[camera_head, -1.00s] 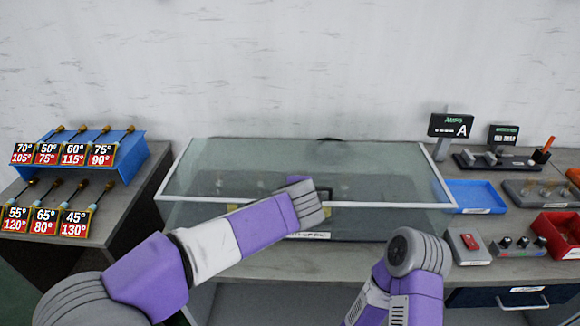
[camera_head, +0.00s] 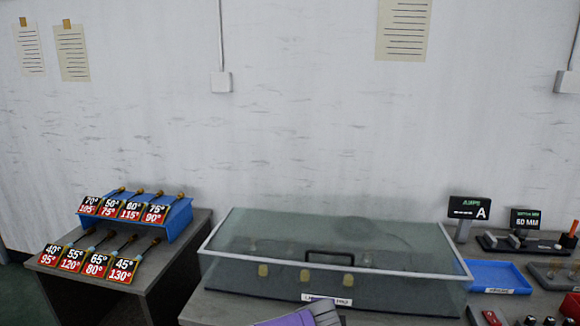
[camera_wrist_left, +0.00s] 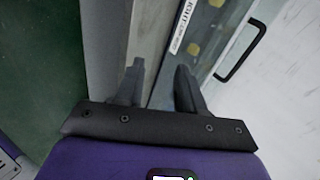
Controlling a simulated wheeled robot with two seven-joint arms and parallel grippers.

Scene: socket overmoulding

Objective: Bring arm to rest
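My left gripper (camera_wrist_left: 160,88) shows in the left wrist view with its two dark fingers apart and nothing between them. It points along the bench front, beside the glass case. In the head view only a purple and grey piece of my arm shows at the bottom edge, in front of the case. My right gripper is out of view. The glass case (camera_head: 420,295) stands on the bench with a pale-framed glass top, a black handle (camera_head: 330,253) and a white label on its front. The handle also shows in the left wrist view (camera_wrist_left: 243,52), apart from the fingers.
A side table (camera_head: 150,262) at left holds a blue rack (camera_head: 178,222) and several angle-marked cards with probes. Right of the case are a blue tray (camera_head: 497,275), an amps display (camera_head: 468,208) and a second display (camera_head: 524,219). Green floor (camera_wrist_left: 40,70) lies beside the bench.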

